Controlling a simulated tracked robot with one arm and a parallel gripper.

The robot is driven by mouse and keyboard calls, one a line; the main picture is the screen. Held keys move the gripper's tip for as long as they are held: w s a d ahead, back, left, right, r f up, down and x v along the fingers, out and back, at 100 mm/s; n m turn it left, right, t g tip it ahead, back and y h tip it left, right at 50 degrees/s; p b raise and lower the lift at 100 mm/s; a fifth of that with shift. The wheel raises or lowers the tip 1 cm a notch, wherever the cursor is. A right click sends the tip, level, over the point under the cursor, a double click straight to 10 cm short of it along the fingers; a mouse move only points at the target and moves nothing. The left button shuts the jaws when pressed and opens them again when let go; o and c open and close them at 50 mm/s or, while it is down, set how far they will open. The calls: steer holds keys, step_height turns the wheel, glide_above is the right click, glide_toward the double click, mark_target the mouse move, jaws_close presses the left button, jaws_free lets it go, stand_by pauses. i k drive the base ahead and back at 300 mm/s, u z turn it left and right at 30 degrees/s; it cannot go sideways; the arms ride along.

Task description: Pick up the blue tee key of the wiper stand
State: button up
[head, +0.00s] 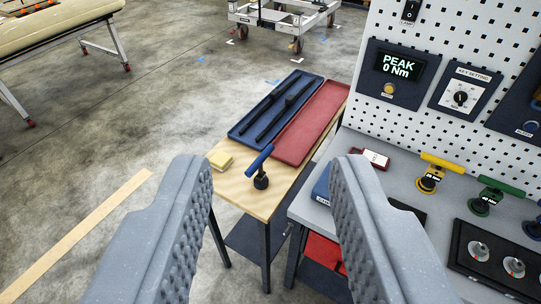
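The blue tee key (259,161) stands on the small wooden-topped stand (234,187), with a slanted blue bar handle above a dark round foot. Two dark wiper arms (272,104) lie in the blue tray behind it. My gripper (273,165) is open, with its two grey ribbed fingers wide apart in the foreground. The key shows in the gap between them, farther off, and nothing is held. Another blue item (533,228) is cut off at the right edge among keys on the grey bench.
A blue tray (240,136) and an empty red tray (309,128) fill the stand's back. The grey bench (408,177) at right holds yellow (437,168) and green (494,190) keys under a pegboard (459,43). Floor at left is open.

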mark_target(260, 181)
steer(key=z, duration=0.05)
steer(key=i, duration=0.5)
steer(key=u, duration=0.15)
steer(key=k, duration=1.1)
steer(key=u, duration=0.6)
steer(key=i, duration=1.85)
steer(key=z, duration=0.6)
